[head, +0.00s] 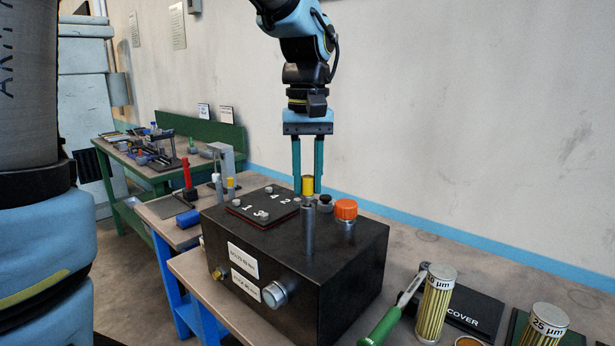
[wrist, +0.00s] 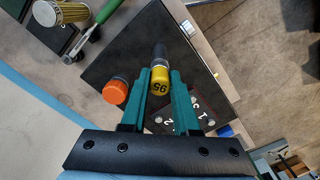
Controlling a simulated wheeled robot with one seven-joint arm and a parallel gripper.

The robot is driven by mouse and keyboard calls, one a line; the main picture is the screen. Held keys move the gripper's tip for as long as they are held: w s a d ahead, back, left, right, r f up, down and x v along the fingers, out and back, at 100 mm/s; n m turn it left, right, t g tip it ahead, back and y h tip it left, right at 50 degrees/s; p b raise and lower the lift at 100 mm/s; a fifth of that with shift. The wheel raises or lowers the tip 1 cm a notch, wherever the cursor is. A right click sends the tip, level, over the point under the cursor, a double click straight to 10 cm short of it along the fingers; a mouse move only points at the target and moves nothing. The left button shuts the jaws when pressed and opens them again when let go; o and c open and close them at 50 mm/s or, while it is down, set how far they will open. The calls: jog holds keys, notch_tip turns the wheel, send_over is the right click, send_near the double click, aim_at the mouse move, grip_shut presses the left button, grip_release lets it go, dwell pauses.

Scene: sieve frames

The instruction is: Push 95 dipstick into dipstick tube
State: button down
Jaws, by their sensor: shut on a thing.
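The 95 dipstick has a yellow knob marked "95" (wrist: 160,84), also seen in the head view (head: 308,185). My gripper (head: 308,191) points straight down with its two green fingers shut on this knob. In the wrist view the tube (wrist: 160,53) shows just beyond the knob. The dipstick's rod is hidden, so I cannot tell how deep it sits.
An orange cap (head: 346,209) and a small dark knob (head: 325,203) stand close to the tube. A dark numbered plate (head: 262,209) is on the box's top at left.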

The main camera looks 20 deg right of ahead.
jog(key=shift+f, duration=0.3)
dwell(0.4)
jog(key=shift+f+b, duration=0.35)
jog(key=shift+b, duration=0.05)
jog(key=shift+f, duration=0.1)
jog(key=c, duration=0.6)
grip_release()
notch_tip(320, 180, up, 11)
jog(key=shift+f+b, duration=0.1)
jog(key=shift+b, duration=0.55)
